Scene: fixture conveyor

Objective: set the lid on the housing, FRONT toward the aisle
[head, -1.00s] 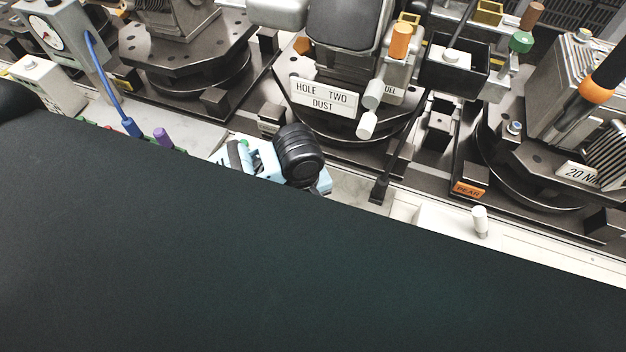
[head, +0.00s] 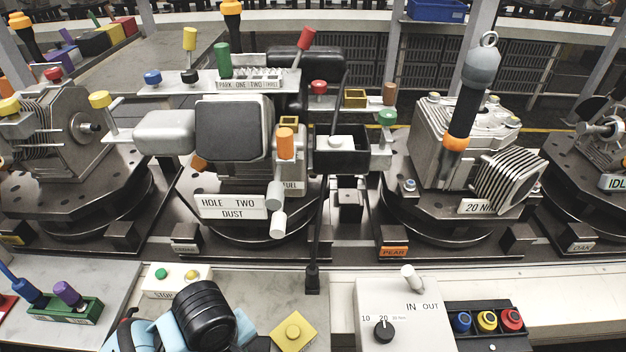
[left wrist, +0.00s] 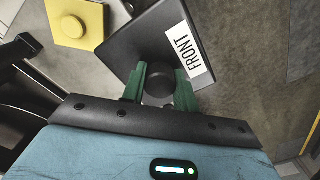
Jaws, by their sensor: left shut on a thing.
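A dark, flat square lid (left wrist: 150,42) with a white FRONT label (left wrist: 188,54) along one edge is in the left wrist view. My left gripper (left wrist: 160,85) has green fingers shut on the lid's round black knob. In the head view my light-blue and black left wrist is at the bottom, left of centre; its fingers and the lid are not clearly visible there. A metal machine body (head: 233,130) with a dark square face stands on the middle round fixture behind. Another finned metal body (head: 450,140) stands to its right. I cannot tell which is the housing. My right gripper is not in view.
A yellow block (head: 293,332) lies just right of my left wrist and also shows in the left wrist view (left wrist: 75,25). A button box (head: 177,280), a control box with a dial (head: 405,315) and an upright black lever (head: 313,275) stand nearby.

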